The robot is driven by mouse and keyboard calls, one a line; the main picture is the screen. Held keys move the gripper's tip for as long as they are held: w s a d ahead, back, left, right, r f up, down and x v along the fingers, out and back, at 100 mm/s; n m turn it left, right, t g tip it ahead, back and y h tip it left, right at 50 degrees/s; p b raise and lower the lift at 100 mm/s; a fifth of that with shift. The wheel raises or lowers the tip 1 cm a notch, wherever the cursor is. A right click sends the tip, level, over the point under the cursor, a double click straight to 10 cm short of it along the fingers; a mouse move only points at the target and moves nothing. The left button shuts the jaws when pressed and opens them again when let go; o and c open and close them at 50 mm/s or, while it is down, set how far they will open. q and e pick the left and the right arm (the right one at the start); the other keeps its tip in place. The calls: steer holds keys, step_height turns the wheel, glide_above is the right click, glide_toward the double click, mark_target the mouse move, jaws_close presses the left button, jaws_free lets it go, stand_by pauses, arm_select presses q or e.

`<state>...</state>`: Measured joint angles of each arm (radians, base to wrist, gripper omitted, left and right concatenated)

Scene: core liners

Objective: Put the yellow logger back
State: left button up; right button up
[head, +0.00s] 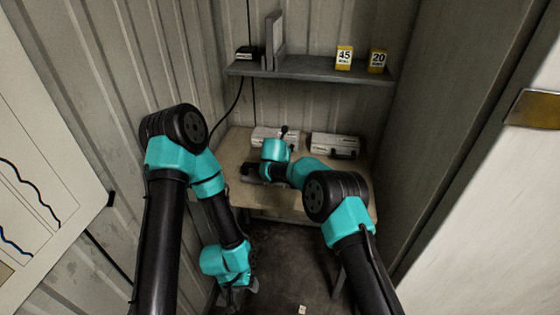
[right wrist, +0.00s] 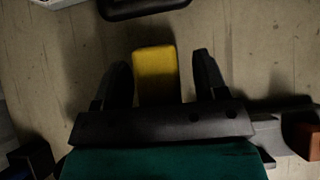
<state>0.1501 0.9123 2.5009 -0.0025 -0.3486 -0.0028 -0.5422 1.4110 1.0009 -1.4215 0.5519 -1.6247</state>
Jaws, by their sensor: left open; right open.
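The yellow logger (right wrist: 155,70) lies on the bench top in the right wrist view, a plain yellow block. My right gripper (right wrist: 160,66) is open, with one finger on each side of the logger and a gap showing on both sides. In the head view, my right gripper (head: 256,172) is low over the bench at its left part, and I cannot make out the logger there. My left gripper (head: 234,297) is open and hangs low at the bottom of the head view, in front of the bench, away from the logger.
The bench (head: 238,150) holds two pale cases (head: 334,146) at its back. A brown block (right wrist: 307,138) shows at right in the wrist view.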

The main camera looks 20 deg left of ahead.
steer(key=c, duration=1.1)
step_height(320, 180, up, 10)
steer(key=shift+r, duration=0.1)
steer(key=shift+c, duration=0.2)
stand_by(0.4)
